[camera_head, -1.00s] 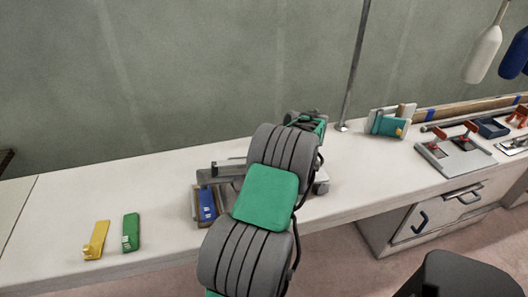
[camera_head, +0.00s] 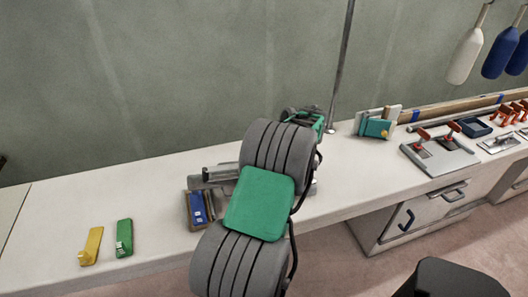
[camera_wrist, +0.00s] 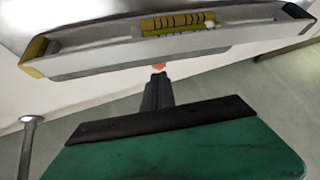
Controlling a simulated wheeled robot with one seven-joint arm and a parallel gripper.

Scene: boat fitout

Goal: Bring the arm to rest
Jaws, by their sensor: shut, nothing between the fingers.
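My arm rises through the middle of the head view in grey ribbed links with a green pad, reaching over the bench (camera_head: 150,185). Its green far end shows just past the upper link; the fingers are hidden there. In the wrist view my gripper (camera_wrist: 158,80) shows as dark fingers together beyond a black plate and green body. It is shut and empty. A small orange spot shows just beyond the fingertips; I cannot tell what it belongs to.
A yellow piece (camera_head: 91,246) and a green piece (camera_head: 124,238) lie at left. A blue piece (camera_head: 198,207) sits in a brown holder beside my arm. A thin pole (camera_head: 341,70) stands behind. A long pale bar (camera_wrist: 180,45) crosses the wrist view.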

